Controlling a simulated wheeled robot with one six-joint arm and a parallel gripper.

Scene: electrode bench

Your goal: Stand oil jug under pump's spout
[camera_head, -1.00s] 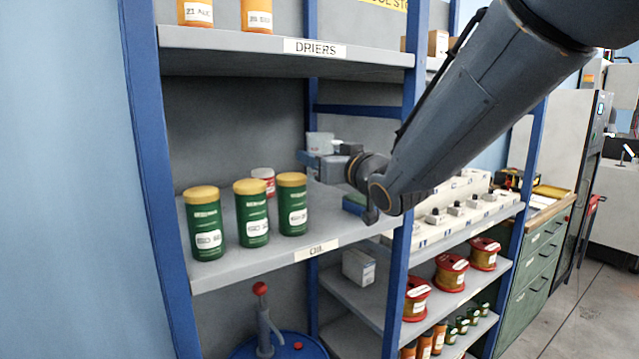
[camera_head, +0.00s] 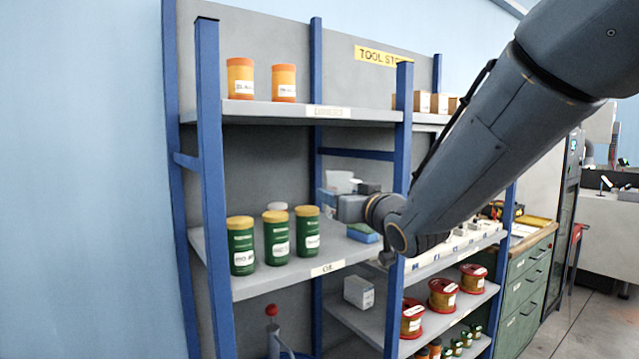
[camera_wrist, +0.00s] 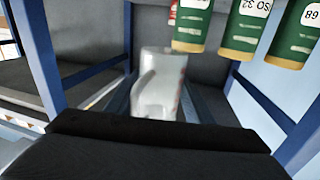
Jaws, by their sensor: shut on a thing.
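The oil jug, pale and translucent, fills the middle of the wrist view (camera_wrist: 160,88), and its top shows in the head view (camera_head: 340,181). My gripper (camera_head: 335,203) is shut on it, at the oil shelf level near the middle blue post. The fingers are partly hidden in both views. The pump (camera_head: 272,332) stands low below the oil shelf, with a red knob on top. Its spout cannot be made out, and its lower part is cut off by the picture's edge.
Green cans with yellow lids (camera_head: 277,238) stand on the oil shelf (camera_head: 275,280), left of my gripper. A blue item (camera_head: 362,232) lies beneath my wrist. A blue post (camera_head: 403,130) stands close to my arm. A white box (camera_head: 359,292) and red spools (camera_head: 442,294) sit lower right.

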